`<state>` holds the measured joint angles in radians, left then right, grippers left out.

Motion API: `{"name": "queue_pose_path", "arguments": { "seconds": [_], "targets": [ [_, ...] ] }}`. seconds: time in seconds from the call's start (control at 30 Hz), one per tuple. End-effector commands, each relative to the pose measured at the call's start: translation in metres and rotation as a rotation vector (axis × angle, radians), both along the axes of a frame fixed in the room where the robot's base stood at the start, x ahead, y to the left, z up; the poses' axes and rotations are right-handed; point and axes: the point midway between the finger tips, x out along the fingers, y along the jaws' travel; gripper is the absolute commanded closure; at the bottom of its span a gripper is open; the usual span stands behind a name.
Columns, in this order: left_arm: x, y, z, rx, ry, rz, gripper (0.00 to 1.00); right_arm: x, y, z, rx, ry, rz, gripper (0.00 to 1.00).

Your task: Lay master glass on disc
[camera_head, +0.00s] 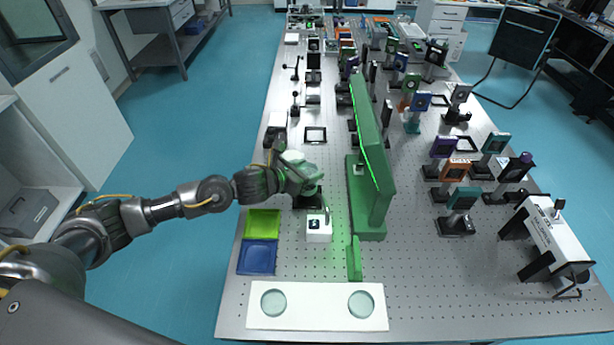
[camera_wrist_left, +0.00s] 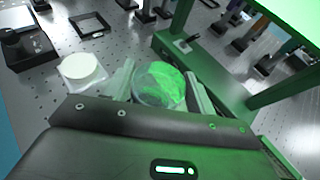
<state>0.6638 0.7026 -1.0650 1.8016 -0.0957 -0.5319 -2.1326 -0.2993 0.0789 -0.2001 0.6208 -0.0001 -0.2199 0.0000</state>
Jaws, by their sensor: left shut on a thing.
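My left gripper (camera_head: 308,178) is over the table, left of the tall green frame. In the left wrist view its two fingers (camera_wrist_left: 160,88) are shut on a round clear glass (camera_wrist_left: 158,84), which looks green in the light. A pale white disc (camera_wrist_left: 82,70) lies to the left of the fingers in that view, apart from the held glass. In the head view the disc (camera_head: 293,156) shows just beyond the gripper, partly hidden by it. The gap below the glass cannot be judged. My right gripper is not in view.
The green frame (camera_head: 377,205) stands close on the right. A white cube-like block (camera_head: 319,234), a lime tray (camera_head: 262,224) and a blue tray (camera_head: 258,257) are nearer. A white plate (camera_head: 318,305) with two round glasses lies at the front. Several optic mounts fill the right side.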

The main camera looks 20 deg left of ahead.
Motion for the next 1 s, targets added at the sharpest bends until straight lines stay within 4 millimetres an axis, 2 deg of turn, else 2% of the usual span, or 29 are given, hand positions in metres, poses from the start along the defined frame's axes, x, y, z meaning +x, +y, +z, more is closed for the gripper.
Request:
{"name": "queue_pose_path", "arguments": {
  "seconds": [0.13, 0.27, 0.63, 0.67, 0.7, 0.83, 1.0],
  "targets": [
    [0.002, 0.0, -0.017, 0.001, 0.005, 0.002, 0.72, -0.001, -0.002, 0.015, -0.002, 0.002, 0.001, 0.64],
    [0.003, 0.001, -0.031, 0.001, 0.002, 0.001, 0.72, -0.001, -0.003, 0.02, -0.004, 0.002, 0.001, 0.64],
    [0.003, 0.001, -0.038, 0.001, -0.001, 0.001, 0.72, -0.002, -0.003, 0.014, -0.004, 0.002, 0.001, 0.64],
    [0.003, 0.001, -0.038, 0.002, 0.0, 0.001, 0.43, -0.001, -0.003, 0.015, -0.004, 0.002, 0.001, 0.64],
    [0.003, 0.001, -0.037, 0.002, 0.0, 0.001, 0.38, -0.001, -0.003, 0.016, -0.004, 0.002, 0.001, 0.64],
    [0.003, 0.001, -0.037, 0.002, 0.0, 0.001, 0.23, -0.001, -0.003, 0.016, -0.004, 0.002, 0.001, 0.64],
    [0.003, 0.001, -0.037, 0.002, 0.0, 0.001, 0.23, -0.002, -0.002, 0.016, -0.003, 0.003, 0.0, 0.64]
  ]
}}
